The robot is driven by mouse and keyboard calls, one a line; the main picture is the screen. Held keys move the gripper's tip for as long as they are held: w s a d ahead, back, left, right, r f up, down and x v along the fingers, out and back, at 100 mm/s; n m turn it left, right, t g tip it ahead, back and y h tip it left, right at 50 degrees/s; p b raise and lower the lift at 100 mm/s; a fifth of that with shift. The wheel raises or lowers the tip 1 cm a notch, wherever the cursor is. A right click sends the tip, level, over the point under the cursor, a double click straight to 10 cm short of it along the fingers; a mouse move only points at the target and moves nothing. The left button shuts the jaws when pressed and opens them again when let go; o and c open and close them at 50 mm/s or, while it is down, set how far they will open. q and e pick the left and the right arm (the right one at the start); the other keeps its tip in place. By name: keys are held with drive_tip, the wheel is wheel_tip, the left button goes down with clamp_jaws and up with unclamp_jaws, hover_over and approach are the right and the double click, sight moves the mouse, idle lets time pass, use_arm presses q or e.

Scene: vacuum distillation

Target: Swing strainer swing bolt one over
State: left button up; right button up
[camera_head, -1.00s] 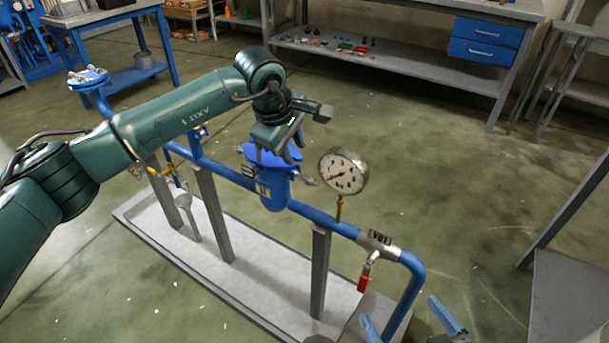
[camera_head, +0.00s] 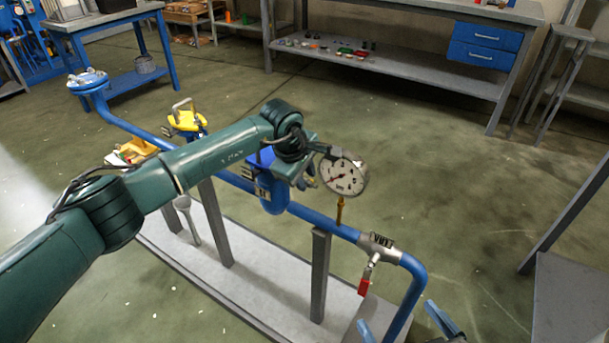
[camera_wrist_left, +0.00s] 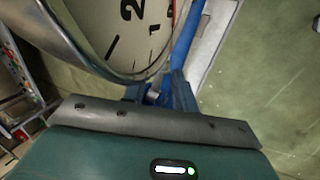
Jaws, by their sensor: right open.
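The blue strainer (camera_head: 271,196) sits in the blue pipe run, its top partly hidden by my left wrist. The swing bolts cannot be made out in the head view. My left gripper (camera_wrist_left: 164,94) is at the strainer's right side, close by the pressure gauge (camera_head: 344,175); its fingers are hidden in the head view. In the left wrist view the blue fingers look close together, and I cannot tell whether anything is between them. The gauge dial (camera_wrist_left: 125,28) fills the upper left there. My right gripper (camera_head: 402,325) is open and empty at the bottom, near the pipe bend.
The gauge stands very close to my left wrist. A red-handled valve (camera_head: 364,284) hangs at the right of the pipe (camera_head: 335,226). Grey posts (camera_head: 320,275) carry the pipe above a grey tray (camera_head: 262,270). Yellow-topped fittings (camera_head: 186,120) stand behind my arm.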

use_arm(q)
clamp_jaws()
drive_tip(key=shift+w+a+h+b, duration=0.1)
drive_tip(key=shift+a+h+b, duration=0.05)
drive_tip(key=shift+h+b, duration=0.2)
drive_tip(key=shift+r+g+h, duration=0.25)
drive_tip(key=shift+g, duration=0.05)
drive_tip(key=shift+o, duration=0.4)
unclamp_jaws()
drive_tip(key=p+v, duration=0.1)
drive_tip(key=v, duration=1.2)
